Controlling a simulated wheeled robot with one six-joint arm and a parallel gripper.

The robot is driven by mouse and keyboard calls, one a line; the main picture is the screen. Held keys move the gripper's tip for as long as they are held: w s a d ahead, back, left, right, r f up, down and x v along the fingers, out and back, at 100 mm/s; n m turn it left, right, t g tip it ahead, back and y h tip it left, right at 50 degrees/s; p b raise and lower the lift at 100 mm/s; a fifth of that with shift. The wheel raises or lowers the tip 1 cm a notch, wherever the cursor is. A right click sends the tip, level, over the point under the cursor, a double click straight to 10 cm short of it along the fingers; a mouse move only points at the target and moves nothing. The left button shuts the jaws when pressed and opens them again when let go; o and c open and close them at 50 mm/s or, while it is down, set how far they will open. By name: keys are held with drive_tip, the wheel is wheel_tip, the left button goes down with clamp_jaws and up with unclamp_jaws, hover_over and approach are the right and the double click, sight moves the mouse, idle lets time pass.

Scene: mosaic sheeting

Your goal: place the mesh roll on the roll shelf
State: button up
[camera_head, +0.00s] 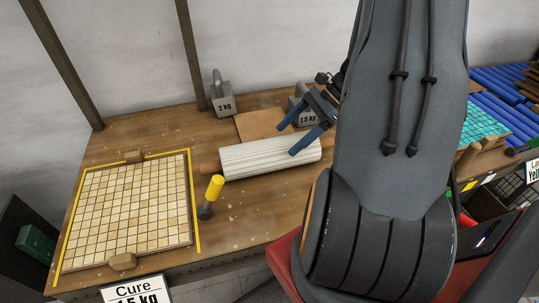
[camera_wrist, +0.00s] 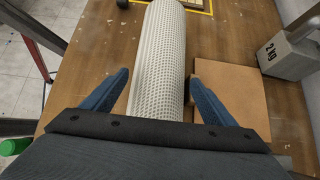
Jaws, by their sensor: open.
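The mesh roll (camera_head: 268,157) is a pale, ribbed cylinder lying on its side on the wooden table. In the wrist view the mesh roll (camera_wrist: 161,55) runs away from me, its surface a fine white grid. My gripper (camera_head: 292,140) is open, with blue fingers above the roll's right half. In the wrist view its fingers (camera_wrist: 158,88) stand on either side of the roll, with gaps. Whether they reach down beside it I cannot tell. I cannot clearly identify the roll shelf in either view.
A tiled sheet (camera_head: 130,205) lies left, a yellow-handled tool (camera_head: 211,195) in front of the roll. A brown board (camera_head: 262,124) and a 2 kg weight (camera_head: 223,100) are behind it. Another weight (camera_head: 300,104) stands near my gripper. Blue rolls (camera_head: 505,115) and teal tiles (camera_head: 482,128) are at right.

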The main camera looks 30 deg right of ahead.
sight(282, 141)
drive_tip(key=x, duration=0.2)
drive_tip(key=p+x, duration=0.1)
drive_tip(key=x, duration=0.1)
drive_tip(key=p+x, duration=0.1)
drive_tip(key=x, duration=0.1)
drive_tip(key=shift+w+a+r, duration=0.1)
drive_tip(key=shift+a+r, duration=0.1)
drive_tip(key=shift+a, duration=0.1)
drive_tip(key=shift+w+a+f, duration=0.1)
drive_tip(key=shift+a+f, duration=0.1)
drive_tip(key=shift+f, duration=0.1)
drive_tip(key=c, duration=1.5)
drive_tip(key=shift+r, duration=0.1)
